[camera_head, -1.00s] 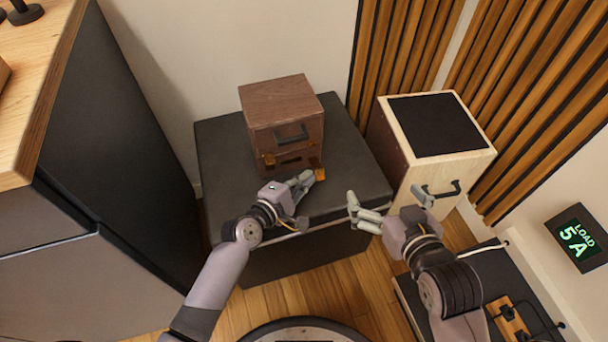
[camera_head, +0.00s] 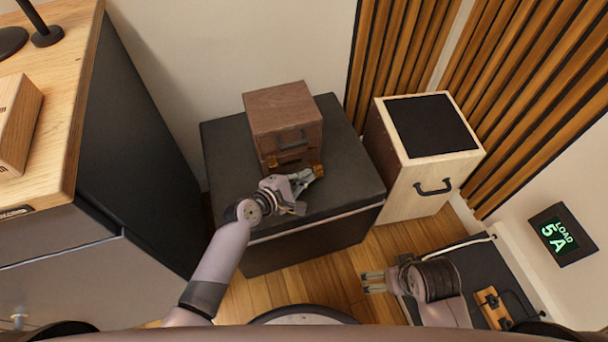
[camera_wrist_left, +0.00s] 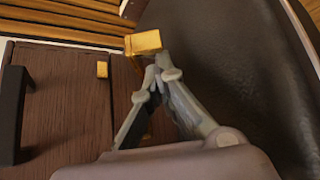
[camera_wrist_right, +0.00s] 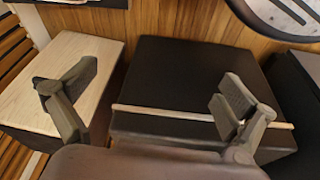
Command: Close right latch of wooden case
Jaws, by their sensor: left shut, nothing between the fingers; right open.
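The dark brown wooden case (camera_head: 284,118) stands on a black box, its handled front facing me. Its right latch (camera_head: 318,171) is a small gold piece at the lower right of the front. In the left wrist view the latch (camera_wrist_left: 143,42) juts out from the case, apart from a small gold catch (camera_wrist_left: 102,69) on the wood. My left gripper (camera_head: 308,178) is shut and empty, its fingertips (camera_wrist_left: 158,76) right by the latch; I cannot tell whether they touch. My right gripper (camera_head: 373,282) is open and empty, low and well away from the case.
The black box (camera_head: 350,160) has bare top around the case. A pale cabinet (camera_head: 408,178) with a black top and handle stands to its right. A wooden-topped counter (camera_head: 70,90) rises at the left. Equipment with a lit display (camera_head: 560,234) is at the right.

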